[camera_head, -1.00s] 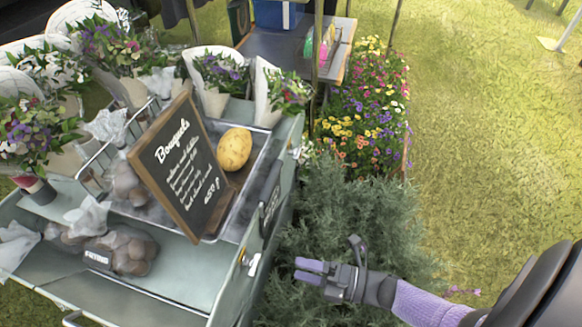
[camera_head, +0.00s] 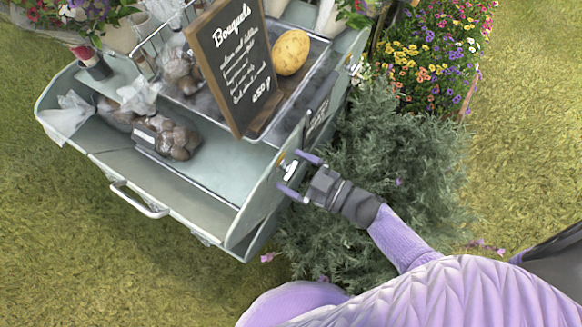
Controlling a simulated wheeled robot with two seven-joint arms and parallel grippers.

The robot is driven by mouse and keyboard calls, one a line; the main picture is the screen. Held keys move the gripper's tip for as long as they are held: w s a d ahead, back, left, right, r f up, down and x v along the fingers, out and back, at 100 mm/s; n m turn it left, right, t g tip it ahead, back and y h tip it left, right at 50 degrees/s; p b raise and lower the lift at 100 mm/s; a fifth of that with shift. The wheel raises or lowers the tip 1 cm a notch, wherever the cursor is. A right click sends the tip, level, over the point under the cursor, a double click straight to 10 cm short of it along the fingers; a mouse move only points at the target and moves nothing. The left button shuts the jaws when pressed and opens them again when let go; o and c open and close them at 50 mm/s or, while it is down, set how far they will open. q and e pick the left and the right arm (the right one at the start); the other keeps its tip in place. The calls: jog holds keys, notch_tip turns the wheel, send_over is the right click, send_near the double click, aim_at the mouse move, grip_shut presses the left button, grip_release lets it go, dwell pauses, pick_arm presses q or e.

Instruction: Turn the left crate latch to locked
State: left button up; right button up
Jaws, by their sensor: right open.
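A small pale metal latch (camera_head: 289,170) sits on the right side wall of the grey-green crate-like cart (camera_head: 262,205), near its front corner. A second latch (camera_head: 355,70) shows farther back on the same wall. My right gripper (camera_head: 299,176) is open, with its two purple fingers spread on either side of the nearer latch. Whether the fingers touch the latch cannot be told. How far the latch is turned is too small to tell. My left gripper is not in view.
The cart holds a "Bouquets" chalkboard (camera_head: 228,62), a yellow potato (camera_head: 291,52) and bagged potatoes (camera_head: 172,137). A front handle (camera_head: 140,203) juts out. A grey-green bush (camera_head: 395,165) fills the space right of the cart, under my right arm. Open grass lies farther right.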

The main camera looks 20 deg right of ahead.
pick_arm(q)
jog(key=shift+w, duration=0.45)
pick_arm(e)
jog(key=shift+w+a, duration=0.3)
jog(key=shift+w, duration=0.1)
jog(key=c, duration=1.2)
jog(key=shift+o, duration=0.2)
jog(key=shift+m+p, duration=0.4)
jog(key=shift+m, duration=0.8)
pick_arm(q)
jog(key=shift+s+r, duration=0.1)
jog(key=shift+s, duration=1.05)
pick_arm(e)
jog(key=o, duration=1.2)
jog(key=shift+c, duration=0.2)
jog(key=shift+s+d, duration=0.1)
pick_arm(q)
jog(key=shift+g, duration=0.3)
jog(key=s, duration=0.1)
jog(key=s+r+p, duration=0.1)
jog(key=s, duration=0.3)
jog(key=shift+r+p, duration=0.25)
jog(key=shift+p, duration=0.15)
pick_arm(e)
jog(key=v, duration=0.9)
jog(key=shift+s+d, duration=0.25)
jog(key=shift+s, duration=0.05)
